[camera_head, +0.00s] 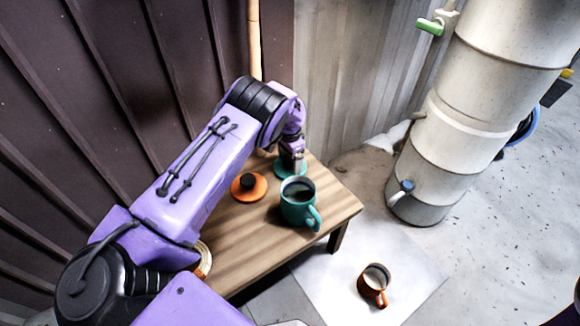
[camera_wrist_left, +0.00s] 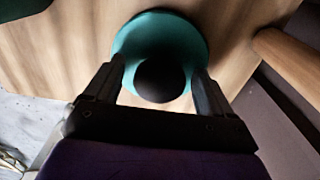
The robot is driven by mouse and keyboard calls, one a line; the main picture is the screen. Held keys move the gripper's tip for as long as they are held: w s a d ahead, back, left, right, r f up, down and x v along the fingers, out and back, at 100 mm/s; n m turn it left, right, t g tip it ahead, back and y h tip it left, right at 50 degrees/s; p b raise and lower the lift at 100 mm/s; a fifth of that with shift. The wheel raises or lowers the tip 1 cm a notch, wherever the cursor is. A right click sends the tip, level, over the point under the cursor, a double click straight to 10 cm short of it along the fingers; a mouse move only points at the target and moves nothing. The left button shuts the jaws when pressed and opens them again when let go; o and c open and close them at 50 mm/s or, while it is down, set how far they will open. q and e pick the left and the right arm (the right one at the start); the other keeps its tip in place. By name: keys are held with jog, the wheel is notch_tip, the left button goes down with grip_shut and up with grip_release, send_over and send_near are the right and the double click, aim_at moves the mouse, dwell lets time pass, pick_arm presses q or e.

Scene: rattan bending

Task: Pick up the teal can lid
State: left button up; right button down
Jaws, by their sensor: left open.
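The teal can lid (camera_head: 281,168) lies on the wooden table near its back edge, partly hidden by my left gripper (camera_head: 292,160). In the left wrist view the teal lid (camera_wrist_left: 190,35) is a round disc with a black knob (camera_wrist_left: 160,78). My left gripper (camera_wrist_left: 158,85) is open, with one finger on each side of the knob and a gap between knob and fingers. The fingertips overlap the lid's edge in that view; I cannot tell whether they touch it. My right gripper is not in view.
A teal mug (camera_head: 298,211) stands close to the lid. An orange lid with a black knob (camera_head: 249,187) lies to its left on the table (camera_head: 262,238). An orange mug (camera_head: 373,285) is on the floor. A bamboo pole (camera_head: 254,45) stands behind the table, and a large pale tank (camera_head: 455,130) to the right.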

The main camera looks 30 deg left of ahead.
pick_arm(q)
jog(key=shift+c, duration=0.3)
jog(key=c, duration=1.1)
